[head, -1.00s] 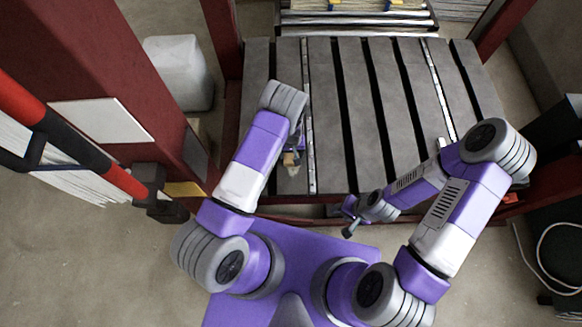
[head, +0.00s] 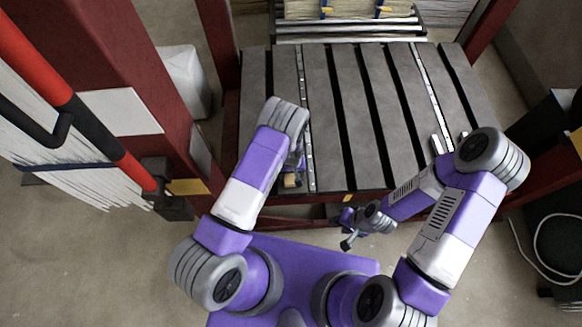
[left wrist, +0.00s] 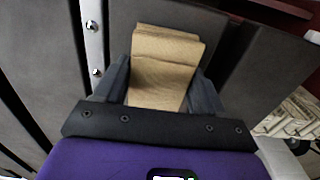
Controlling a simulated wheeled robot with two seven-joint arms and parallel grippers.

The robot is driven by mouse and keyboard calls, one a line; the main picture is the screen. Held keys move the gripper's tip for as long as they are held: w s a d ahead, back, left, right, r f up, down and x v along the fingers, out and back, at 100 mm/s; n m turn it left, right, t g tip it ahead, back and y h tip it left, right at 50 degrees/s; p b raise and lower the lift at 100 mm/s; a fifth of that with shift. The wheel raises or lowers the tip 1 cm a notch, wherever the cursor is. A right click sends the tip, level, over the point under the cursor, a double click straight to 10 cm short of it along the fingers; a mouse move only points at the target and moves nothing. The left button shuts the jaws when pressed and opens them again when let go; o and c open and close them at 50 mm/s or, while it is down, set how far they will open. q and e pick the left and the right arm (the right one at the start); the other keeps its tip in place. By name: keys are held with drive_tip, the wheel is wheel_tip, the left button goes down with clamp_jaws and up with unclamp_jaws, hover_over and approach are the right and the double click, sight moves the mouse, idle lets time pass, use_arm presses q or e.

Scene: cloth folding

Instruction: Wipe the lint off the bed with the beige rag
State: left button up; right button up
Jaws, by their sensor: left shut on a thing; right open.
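The bed (head: 362,110) is a grey slatted metal surface with dark slots and pale riveted strips. My left gripper (head: 292,172) is over its near left part. In the left wrist view the left gripper (left wrist: 163,85) is shut on the beige rag (left wrist: 165,62), a folded tan piece between its two fingers. Only a bit of the rag (head: 291,182) shows in the head view. I cannot tell whether the rag touches the bed. My right gripper (head: 347,238) is open and empty, in front of the bed's near edge. I cannot make out any lint.
Red posts (head: 135,75) stand at the left and back right of the bed. Small light metal parts (head: 437,146) show at the bed's right side, beside my right arm. A white container (head: 186,82) stands on the floor at left. The bed's middle is clear.

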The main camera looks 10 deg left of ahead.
use_arm(q)
wheel_tip(320, 180, up, 2)
drive_tip(key=shift+w+r+p, duration=0.1)
drive_tip(key=shift+p, duration=0.2)
drive_tip(key=shift+w+r+p, duration=0.1)
drive_tip(key=shift+r+p, duration=0.45)
drive_tip(key=shift+r, duration=0.15)
drive_tip(key=shift+r+p, duration=1.4)
drive_tip(key=shift+r, duration=0.7)
